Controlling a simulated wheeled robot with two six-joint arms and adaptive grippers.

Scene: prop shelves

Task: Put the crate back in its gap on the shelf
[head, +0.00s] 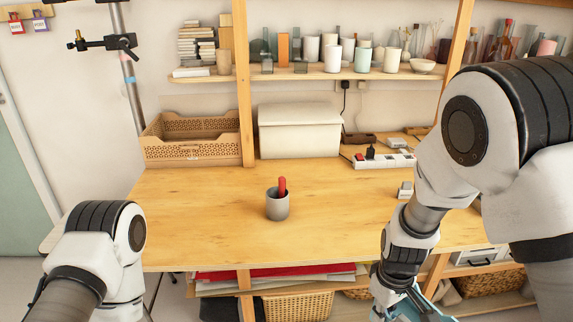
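A light wooden perforated crate (190,154) stands on the back left of the table, against the wall and left of the wooden post. A light blue thing (418,308) shows at the bottom edge beside the end of my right arm; it is cut off, and I cannot tell whether it is a crate. My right arm reaches down past the table's front right, and its fingers are hidden or out of frame. My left arm is at the bottom left; its gripper is out of view. Lower shelf room is partly hidden by the table and my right arm.
A grey cup (277,206) with a red item stands mid-table. A white lidded box (299,132) and power strip (384,160) are at the back. Wicker baskets (297,306) (491,286) sit below. The table front is mostly clear.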

